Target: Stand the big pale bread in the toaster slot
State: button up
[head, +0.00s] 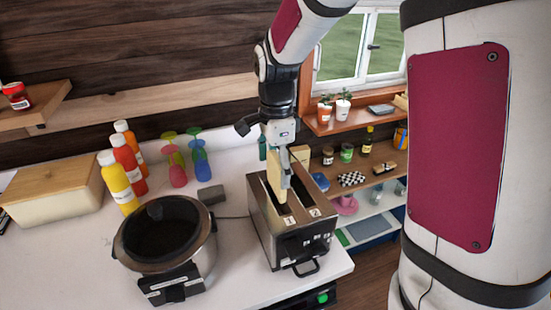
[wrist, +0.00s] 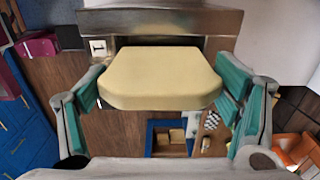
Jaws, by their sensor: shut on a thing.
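My gripper (head: 285,168) points down over the toaster (head: 262,222) in the head view. It is shut on the big pale bread (wrist: 157,78), with teal finger pads at its left and right ends in the wrist view. In the head view the bread (head: 277,186) hangs on edge at the left slot, marked 1. Its lower edge is at or just inside the slot mouth; I cannot tell how deep. The right slot, marked 2, shows dark and partly hidden by my gripper. The toaster's metal top (wrist: 160,20) shows behind the bread in the wrist view.
A dark-topped round cooker (head: 165,240) stands left of the toaster. A shelf with jars (head: 347,153) is behind right. The counter ends just right of the toaster.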

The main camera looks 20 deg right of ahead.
aim_at(276, 183)
jog(key=shift+f+b, duration=0.45)
jog(key=shift+f, duration=2.25)
jog(key=o, duration=0.9)
jog(key=shift+o, duration=0.2)
notch_tip(276, 183, up, 11)
jog(key=shift+f, duration=0.15)
jog(key=shift+r, duration=0.7)
